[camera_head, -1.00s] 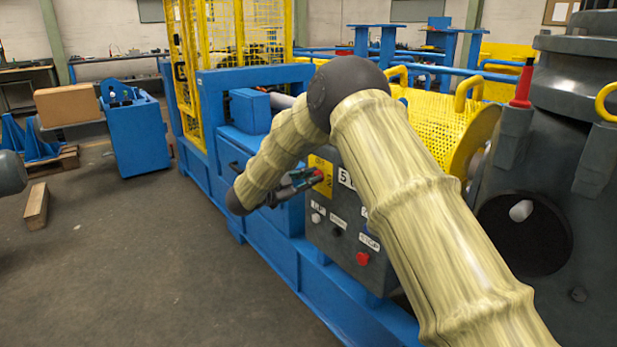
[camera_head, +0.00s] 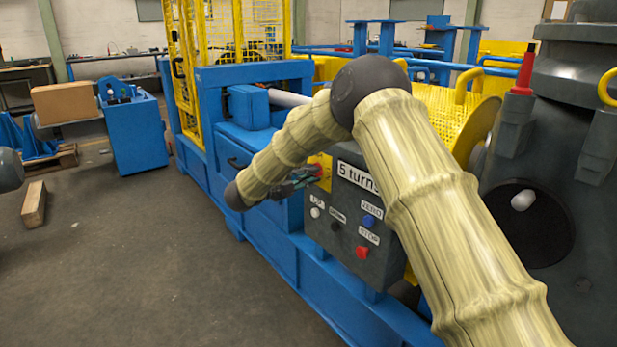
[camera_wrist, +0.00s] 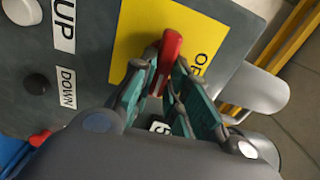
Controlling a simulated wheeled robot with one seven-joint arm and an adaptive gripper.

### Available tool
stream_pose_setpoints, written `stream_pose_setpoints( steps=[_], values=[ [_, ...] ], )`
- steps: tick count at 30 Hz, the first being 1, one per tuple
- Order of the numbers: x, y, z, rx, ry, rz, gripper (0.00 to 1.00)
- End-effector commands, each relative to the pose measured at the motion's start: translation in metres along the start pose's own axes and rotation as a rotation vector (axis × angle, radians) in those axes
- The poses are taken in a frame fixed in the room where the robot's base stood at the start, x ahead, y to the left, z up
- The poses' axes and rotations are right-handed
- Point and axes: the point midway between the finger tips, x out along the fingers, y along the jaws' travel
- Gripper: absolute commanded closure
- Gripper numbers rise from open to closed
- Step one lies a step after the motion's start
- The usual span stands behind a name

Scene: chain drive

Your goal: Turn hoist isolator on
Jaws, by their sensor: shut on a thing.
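The hoist isolator is a red handle (camera_head: 319,170) on a yellow plate (camera_head: 325,161) on the grey control box (camera_head: 345,235). My gripper (camera_head: 302,177) is at the handle in the head view and partly covers it. In the wrist view, my gripper (camera_wrist: 157,85) is shut on the red handle (camera_wrist: 169,50), with a teal-padded finger on either side. Part of a word starting "OF" shows on the yellow plate (camera_wrist: 128,38) to the right of the handle. Another label between the fingers is mostly hidden.
The box carries a "5 turns" sign (camera_head: 357,178), a white UP button (camera_head: 315,212), a dark DOWN button (camera_head: 336,228), a blue ZERO button (camera_head: 369,221) and a red STOP button (camera_head: 362,252). Open floor (camera_head: 150,260) lies left of the blue frame (camera_head: 280,250).

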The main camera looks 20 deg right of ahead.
Motion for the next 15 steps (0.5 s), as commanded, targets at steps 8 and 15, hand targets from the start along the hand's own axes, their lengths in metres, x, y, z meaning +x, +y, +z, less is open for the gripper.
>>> stream_pose_setpoints(
  steps=[8,15],
  values=[
    [-0.0006,0.0034,-0.0006,0.059,0.000,0.002,1.00],
    [-0.0007,0.0033,-0.0006,0.067,0.001,0.002,1.00]
  ],
)
